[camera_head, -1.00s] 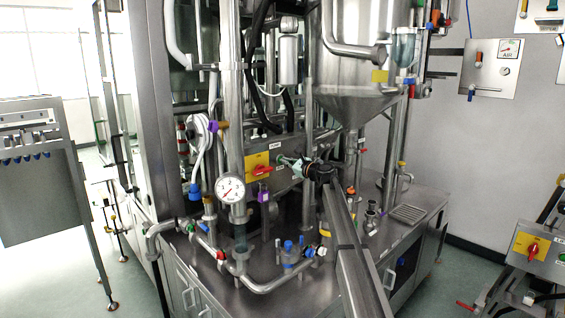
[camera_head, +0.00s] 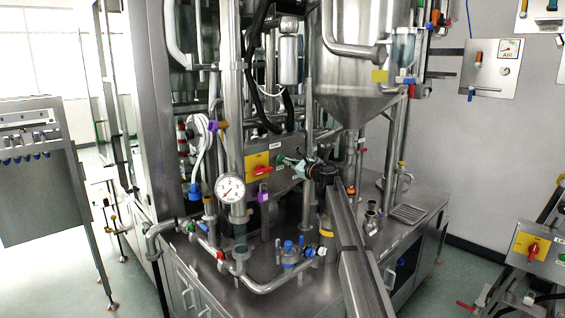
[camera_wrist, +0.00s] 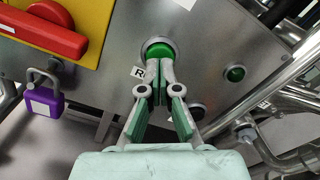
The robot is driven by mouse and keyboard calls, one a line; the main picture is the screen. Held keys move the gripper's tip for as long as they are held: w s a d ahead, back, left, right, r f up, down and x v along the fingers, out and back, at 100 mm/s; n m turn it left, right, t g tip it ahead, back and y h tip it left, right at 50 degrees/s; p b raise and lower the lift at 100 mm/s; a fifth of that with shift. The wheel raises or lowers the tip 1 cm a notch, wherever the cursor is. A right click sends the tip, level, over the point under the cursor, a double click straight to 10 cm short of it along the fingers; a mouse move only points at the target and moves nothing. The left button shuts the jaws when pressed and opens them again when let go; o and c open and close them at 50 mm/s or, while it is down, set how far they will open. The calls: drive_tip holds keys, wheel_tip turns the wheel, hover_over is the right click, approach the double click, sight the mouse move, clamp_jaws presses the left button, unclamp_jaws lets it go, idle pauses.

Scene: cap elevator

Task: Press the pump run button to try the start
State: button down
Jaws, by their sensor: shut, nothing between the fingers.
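A round green button (camera_wrist: 160,50) in a metal ring sits on the steel panel, beside a label partly hidden by my finger, with only "R" readable. My gripper (camera_wrist: 162,66) is shut and empty. Its tips lie over the button's lower edge in the wrist view; I cannot tell whether they touch it. In the head view my gripper (camera_head: 286,159) points left at the panel, just right of the yellow switch plate. A smaller green button or lamp (camera_wrist: 235,73) sits to the right on the same panel.
A red rotary switch (camera_wrist: 42,30) on a yellow plate is left of the button. A purple padlock (camera_wrist: 44,98) hangs below it. Steel pipes (camera_wrist: 275,100) run close on the right. A pressure gauge (camera_head: 229,188) stands left of the panel.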

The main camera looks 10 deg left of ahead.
drive_tip(key=shift+v, duration=1.75)
